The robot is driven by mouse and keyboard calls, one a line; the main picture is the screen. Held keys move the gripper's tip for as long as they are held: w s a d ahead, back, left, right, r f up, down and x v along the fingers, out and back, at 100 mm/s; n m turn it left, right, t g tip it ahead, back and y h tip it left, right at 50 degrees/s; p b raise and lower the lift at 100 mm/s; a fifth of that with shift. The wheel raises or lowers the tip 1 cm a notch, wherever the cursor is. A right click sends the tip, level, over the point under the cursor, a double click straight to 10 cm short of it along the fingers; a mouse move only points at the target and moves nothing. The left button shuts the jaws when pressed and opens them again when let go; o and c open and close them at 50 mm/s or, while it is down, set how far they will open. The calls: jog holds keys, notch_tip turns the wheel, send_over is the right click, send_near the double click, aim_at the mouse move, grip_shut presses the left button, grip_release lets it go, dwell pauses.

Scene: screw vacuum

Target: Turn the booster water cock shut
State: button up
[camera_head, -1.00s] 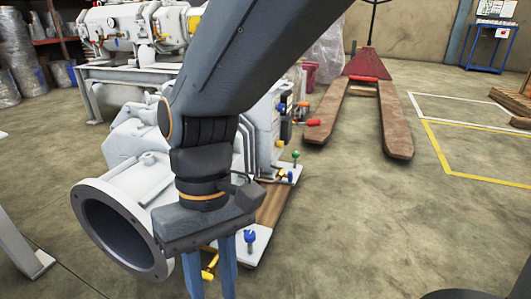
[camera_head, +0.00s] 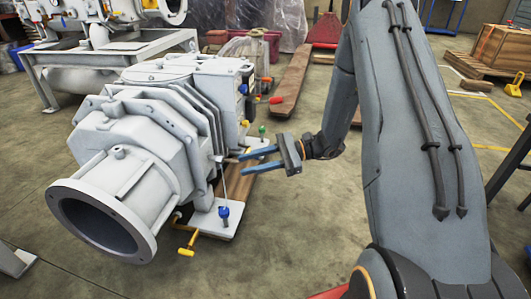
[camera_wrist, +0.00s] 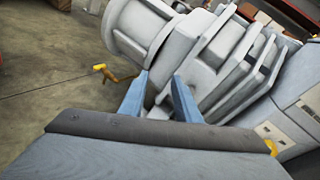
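The white pump (camera_head: 140,125) stands at the left, and no label tells me which of its cocks is the booster water cock. A blue-handled cock (camera_head: 224,212) stands upright on the base plate. A yellow-handled cock (camera_head: 187,240) sits low in front, and its yellow handle also shows in the wrist view (camera_wrist: 99,67). A green knob (camera_head: 262,130) and a red handle (camera_head: 276,99) are on the far side. My gripper (camera_head: 247,164) is open and empty, pointing left at the pump's side, above and right of the blue cock. In the wrist view my gripper (camera_wrist: 160,76) points at the pump body.
The pump's open round flange (camera_head: 100,225) faces front left. A thin upright pipe (camera_head: 223,185) rises near my fingertips. Another machine (camera_head: 110,60) stands behind left. A red pallet truck (camera_head: 325,30) is at the back. The floor in front of the pump is clear.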

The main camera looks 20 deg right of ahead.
jog(key=w+d+f+m+t+p, duration=0.1)
jog(key=w+d+f+m+t, duration=0.2)
jog(key=d, duration=0.4)
jog(key=d+f+m+t, duration=0.1)
jog(key=d+m+t, duration=0.25)
jog(key=d, duration=0.25)
jog(key=b+x, duration=0.3)
jog(key=x, duration=0.4)
jog(key=shift+w+n+t, duration=0.45)
jog(key=shift+w, duration=0.05)
grip_shut()
